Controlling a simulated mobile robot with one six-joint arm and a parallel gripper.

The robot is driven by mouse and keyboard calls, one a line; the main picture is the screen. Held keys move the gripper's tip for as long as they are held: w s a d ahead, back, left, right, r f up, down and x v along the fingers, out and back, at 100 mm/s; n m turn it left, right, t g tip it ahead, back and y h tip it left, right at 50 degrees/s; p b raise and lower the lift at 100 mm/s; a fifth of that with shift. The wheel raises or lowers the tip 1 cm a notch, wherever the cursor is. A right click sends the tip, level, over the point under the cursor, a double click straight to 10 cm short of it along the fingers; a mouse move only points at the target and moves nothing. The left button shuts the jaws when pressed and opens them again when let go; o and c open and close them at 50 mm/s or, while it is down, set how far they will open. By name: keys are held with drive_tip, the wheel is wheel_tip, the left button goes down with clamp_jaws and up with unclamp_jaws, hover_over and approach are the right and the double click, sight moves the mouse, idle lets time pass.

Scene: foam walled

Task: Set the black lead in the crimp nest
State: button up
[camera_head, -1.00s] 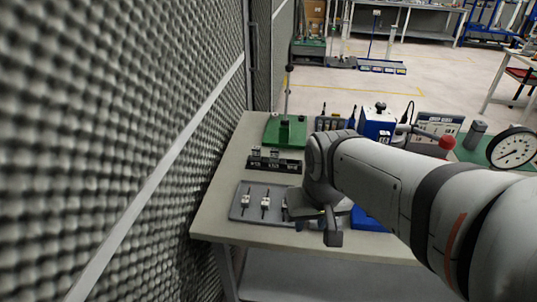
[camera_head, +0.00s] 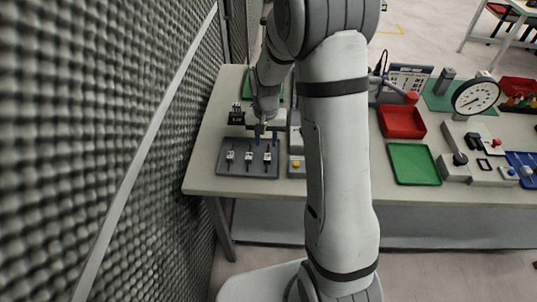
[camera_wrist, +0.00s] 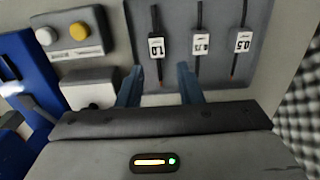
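In the wrist view, the lead tagged 1.0 (camera_wrist: 156,47) lies nearest my gripper, beside a middle lead (camera_wrist: 201,43) and one tagged 0.5 (camera_wrist: 242,43). My gripper (camera_wrist: 160,73) is open, its fingers apart on either side of the line of the 1.0 lead, with nothing visibly held. In the head view my gripper (camera_head: 264,138) hangs over the tray's back edge. I cannot clearly identify the crimp nest.
A black block with white tags (camera_head: 236,118) stands behind the tray. A grey unit with a yellow button (camera_head: 296,164) stands right of the tray. A red bin (camera_head: 402,122), a green tray (camera_head: 413,164) and a dial gauge (camera_head: 475,97) are farther right. A foam wall (camera_head: 100,130) borders the left.

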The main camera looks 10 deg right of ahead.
sight(268, 155)
drive_tip(key=f+p, duration=0.1)
drive_tip(key=f, duration=0.5)
drive_tip(key=shift+s+d+f+p, duration=0.1)
drive_tip(key=shift+d+f+p, duration=0.15)
drive_tip(key=shift+p, duration=0.15)
drive_tip(key=shift+c, duration=0.2)
clamp_jaws()
drive_tip(key=shift+r, duration=0.15)
